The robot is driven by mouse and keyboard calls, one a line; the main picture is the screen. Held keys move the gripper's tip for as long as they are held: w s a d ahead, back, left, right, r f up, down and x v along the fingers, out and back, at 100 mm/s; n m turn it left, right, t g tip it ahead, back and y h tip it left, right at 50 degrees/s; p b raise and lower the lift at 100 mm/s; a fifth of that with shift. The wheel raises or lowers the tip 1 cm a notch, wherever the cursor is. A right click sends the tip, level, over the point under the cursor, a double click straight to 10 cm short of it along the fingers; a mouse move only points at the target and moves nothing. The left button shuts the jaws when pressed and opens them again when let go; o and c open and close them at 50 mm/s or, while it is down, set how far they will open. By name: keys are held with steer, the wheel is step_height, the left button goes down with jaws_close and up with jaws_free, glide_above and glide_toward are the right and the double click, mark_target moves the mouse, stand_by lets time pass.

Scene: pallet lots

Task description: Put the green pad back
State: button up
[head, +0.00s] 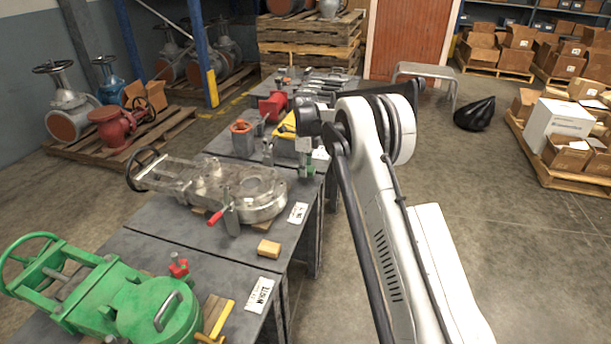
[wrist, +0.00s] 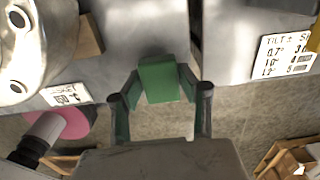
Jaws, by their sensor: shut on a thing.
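The green pad (wrist: 160,80) is a plain green block, held between the fingertips of my gripper (wrist: 161,86) in the wrist view. The fingers are shut on its two sides. The pad is over the edge of a grey table (wrist: 140,30), with concrete floor showing below it in the picture. I cannot tell its height above the table. In the head view my gripper (head: 307,160) is at the right edge of the far tables, partly hidden by my arm, and green shows at its tip.
A grey metal valve (head: 235,190) lies on the middle table, with a label card (head: 297,213) and a wooden block (head: 268,248). A green valve (head: 130,300) lies on the near table. A red vise (head: 272,106) stands farther back.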

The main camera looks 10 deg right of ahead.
steer(key=shift+f+b, duration=0.3)
steer(key=shift+f, duration=1.1)
steer(key=shift+f, duration=0.2)
steer(key=o, duration=1.1)
steer(key=shift+r, duration=0.1)
